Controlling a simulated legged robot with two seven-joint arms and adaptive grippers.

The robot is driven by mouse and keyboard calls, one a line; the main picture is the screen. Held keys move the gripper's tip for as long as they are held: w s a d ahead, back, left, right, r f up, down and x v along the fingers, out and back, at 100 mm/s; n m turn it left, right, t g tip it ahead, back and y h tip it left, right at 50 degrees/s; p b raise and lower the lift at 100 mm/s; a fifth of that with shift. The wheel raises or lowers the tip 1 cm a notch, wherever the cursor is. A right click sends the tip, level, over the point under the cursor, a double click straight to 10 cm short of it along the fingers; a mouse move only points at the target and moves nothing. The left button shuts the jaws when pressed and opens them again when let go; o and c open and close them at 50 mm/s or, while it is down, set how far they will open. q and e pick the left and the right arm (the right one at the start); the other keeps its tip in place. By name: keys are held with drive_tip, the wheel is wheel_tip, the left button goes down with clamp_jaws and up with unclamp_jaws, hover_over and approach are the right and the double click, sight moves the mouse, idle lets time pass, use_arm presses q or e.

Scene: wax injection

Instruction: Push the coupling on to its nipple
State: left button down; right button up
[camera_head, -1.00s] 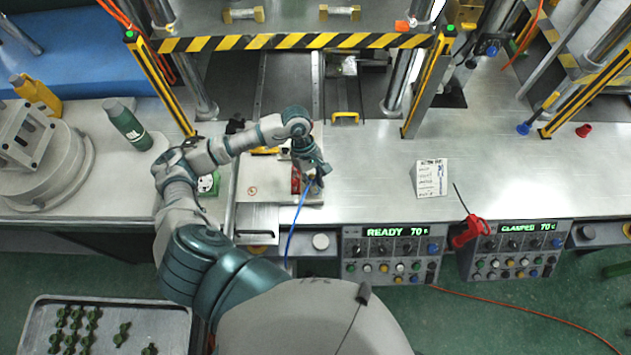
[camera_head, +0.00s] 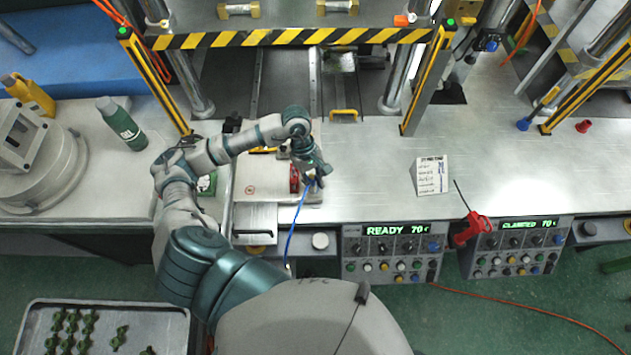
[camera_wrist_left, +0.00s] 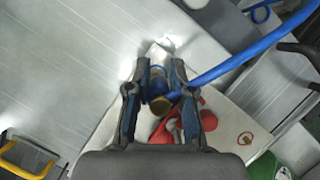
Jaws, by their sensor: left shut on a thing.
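My left gripper (camera_head: 316,174) is over the pale plate at the front of the press. In the left wrist view its two fingers (camera_wrist_left: 157,88) close around the coupling (camera_wrist_left: 157,80), a blue body with a brass-coloured end. The blue hose (camera_wrist_left: 225,66) runs off from it to the upper right; in the head view the hose (camera_head: 293,232) hangs over the bench front. A red part (camera_wrist_left: 190,118) lies just beyond the fingers, partly hidden by them. The nipple cannot be made out clearly, and I cannot tell whether the coupling touches it. My right gripper is not in view.
The pale plate (camera_head: 262,190) lies between a green-marked part and open bench. A yellow handle (camera_head: 344,113) stands behind it. A striped bar (camera_head: 290,37) crosses above. A white card (camera_head: 431,175) and red tool (camera_head: 469,228) are at right. Control panels (camera_head: 391,252) line the front.

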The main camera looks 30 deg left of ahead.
use_arm(q)
drive_tip(key=shift+a+f, duration=0.15)
drive_tip(key=shift+f, duration=0.05)
drive_tip(key=shift+a, duration=0.1)
drive_tip(key=shift+r, duration=0.15)
drive_tip(key=shift+d+r, duration=0.2)
drive_tip(key=shift+d+b, duration=0.15)
drive_tip(key=shift+b, duration=0.25)
drive_tip(key=shift+d, duration=0.2)
idle(0.3)
idle(0.4)
drive_tip(key=shift+b, duration=0.4)
